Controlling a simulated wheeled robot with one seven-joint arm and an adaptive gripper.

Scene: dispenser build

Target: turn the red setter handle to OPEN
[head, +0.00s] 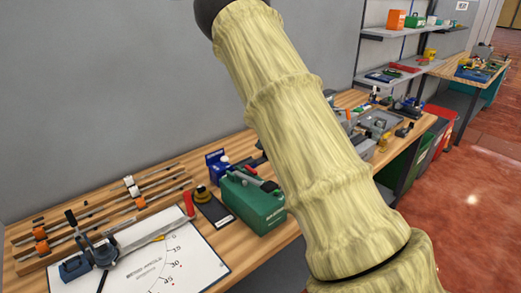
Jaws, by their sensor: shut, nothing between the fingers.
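A red handle (188,203) stands upright at the right end of a grey bar (140,238) that lies along the upper edge of a white printed angle sheet (205,262). This looks like the setter handle, but I cannot be sure, and no OPEN mark is readable. The bar runs left to a dark clamp-like mechanism with a blue block (74,267). My arm in its pale yellow sleeve crosses the middle of the view and hides part of the bench. My gripper is not in view.
A green case (262,212) stands on the wooden bench right of the sheet, with a dark round-topped item (203,193) beside it. Wooden rails with orange blocks (41,240) lie at the left. Tools crowd the bench beyond my arm. A grey wall (90,90) rises behind.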

